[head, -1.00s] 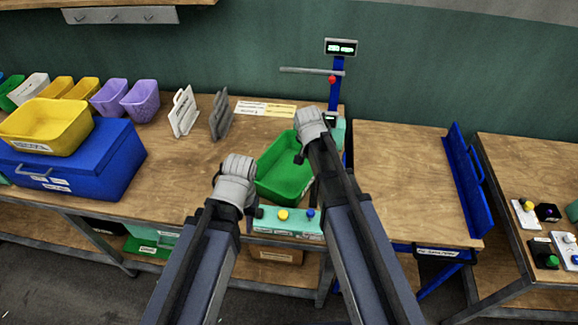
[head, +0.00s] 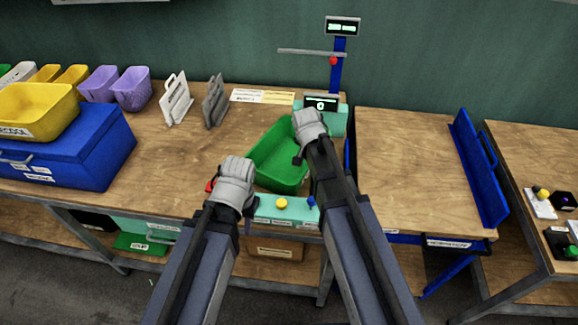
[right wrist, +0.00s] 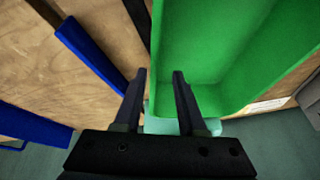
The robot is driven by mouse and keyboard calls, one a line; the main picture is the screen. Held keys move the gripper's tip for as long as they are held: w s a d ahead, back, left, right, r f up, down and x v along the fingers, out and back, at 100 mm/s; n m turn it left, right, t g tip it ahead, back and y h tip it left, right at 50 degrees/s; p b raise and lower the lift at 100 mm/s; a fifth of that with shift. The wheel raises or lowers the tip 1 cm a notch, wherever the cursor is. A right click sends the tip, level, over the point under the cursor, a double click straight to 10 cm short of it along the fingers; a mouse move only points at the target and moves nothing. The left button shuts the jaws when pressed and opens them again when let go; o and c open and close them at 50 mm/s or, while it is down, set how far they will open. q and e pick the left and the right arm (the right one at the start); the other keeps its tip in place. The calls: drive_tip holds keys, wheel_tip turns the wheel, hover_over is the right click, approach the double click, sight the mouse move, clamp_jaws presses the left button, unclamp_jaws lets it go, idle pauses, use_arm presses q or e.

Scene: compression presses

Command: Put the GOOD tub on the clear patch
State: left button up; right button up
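A green tub (head: 278,160) stands on the wooden bench between my two grippers; no label on it is readable. My right gripper (head: 302,158) is at the tub's right side. In the right wrist view its two fingers (right wrist: 159,85) stand apart, straddling the line of the tub's (right wrist: 205,50) side wall. My left gripper (head: 248,212) is beside the tub's near left corner, its fingers mostly hidden. A yellow tub (head: 38,108) with a partly readable label sits on a blue box at the left. I cannot tell which spot is the clear patch; bare wood (head: 170,160) lies left of the green tub.
A scale post with a display (head: 342,27) and a small readout (head: 320,104) stand behind. A button panel (head: 268,208) is at the bench's front edge. Two grey racks (head: 215,100) and purple tubs (head: 131,88) stand left. The right table (head: 405,160) is mostly bare, with a blue rail (head: 478,168).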

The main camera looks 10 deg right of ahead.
use_arm(q)
drive_tip(key=shift+f, duration=0.45)
use_arm(e)
drive_tip(key=shift+f, duration=0.45)
use_arm(q)
drive_tip(key=shift+f, duration=0.1)
use_arm(e)
drive_tip(key=shift+f, duration=0.1)
drive_tip(key=b+x, duration=0.2)
drive_tip(key=shift+f+b, duration=0.15)
drive_tip(key=shift+b, duration=0.15)
drive_tip(key=b+x, duration=0.5)
drive_tip(key=shift+w+d+f, duration=0.1)
drive_tip(key=shift+d+f, duration=0.05)
drive_tip(key=shift+d, duration=0.2)
use_arm(q)
wheel_tip(320, 180, down, 7)
use_arm(e)
clamp_jaws()
